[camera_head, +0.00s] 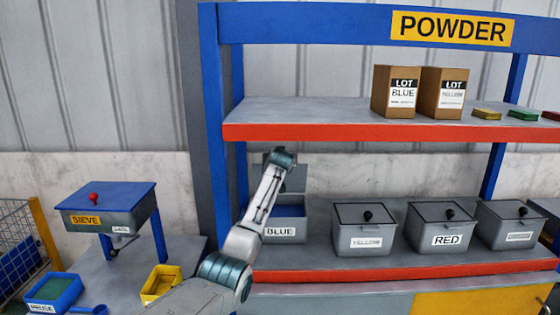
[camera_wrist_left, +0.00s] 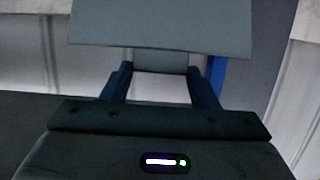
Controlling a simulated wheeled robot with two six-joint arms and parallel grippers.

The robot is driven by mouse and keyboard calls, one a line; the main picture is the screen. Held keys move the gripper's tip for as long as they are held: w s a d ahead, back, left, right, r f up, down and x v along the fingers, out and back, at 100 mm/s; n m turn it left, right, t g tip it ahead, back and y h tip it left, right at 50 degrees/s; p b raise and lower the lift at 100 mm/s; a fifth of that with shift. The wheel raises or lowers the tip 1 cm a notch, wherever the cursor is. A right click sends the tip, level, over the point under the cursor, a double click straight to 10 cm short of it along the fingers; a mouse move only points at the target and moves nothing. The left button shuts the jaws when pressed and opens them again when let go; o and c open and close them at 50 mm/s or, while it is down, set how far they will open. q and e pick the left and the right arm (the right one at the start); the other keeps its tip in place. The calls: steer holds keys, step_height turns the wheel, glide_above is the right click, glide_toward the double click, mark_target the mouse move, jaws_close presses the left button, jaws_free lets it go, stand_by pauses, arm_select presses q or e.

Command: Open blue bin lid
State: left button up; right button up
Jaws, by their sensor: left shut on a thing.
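The blue bin (camera_head: 285,231), a grey box labelled BLUE, stands on the lower shelf. Its blue inside shows over the front rim. Its lid (camera_head: 297,178) is a grey panel raised behind the opening, partly hidden by my left arm. The lid also fills the upper part of the left wrist view (camera_wrist_left: 160,28). My left gripper (camera_wrist_left: 162,72) is shut on the lid; its two dark fingers reach the panel's near side. The exact grip point is hidden, and the wrist hides the fingers in the head view. My right gripper is not in view.
Closed yellow (camera_head: 364,240), red (camera_head: 443,236) and further grey bins stand to the right. A sieve (camera_head: 105,207), a yellow tray (camera_head: 162,283) and a blue tray (camera_head: 54,293) are at left.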

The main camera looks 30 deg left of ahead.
arm_select(q)
steer(key=shift+s+d+r, duration=0.1)
steer(key=shift+r, duration=0.1)
steer(key=o, duration=1.4)
steer(key=shift+s+d+r, duration=0.1)
steer(key=shift+s, duration=0.1)
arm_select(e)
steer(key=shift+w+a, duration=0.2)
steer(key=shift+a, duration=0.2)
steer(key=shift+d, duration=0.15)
arm_select(q)
steer(key=b+v, duration=0.4)
steer(key=v, duration=0.6)
steer(key=shift+s+d, duration=0.25)
steer(key=shift+s, duration=0.05)
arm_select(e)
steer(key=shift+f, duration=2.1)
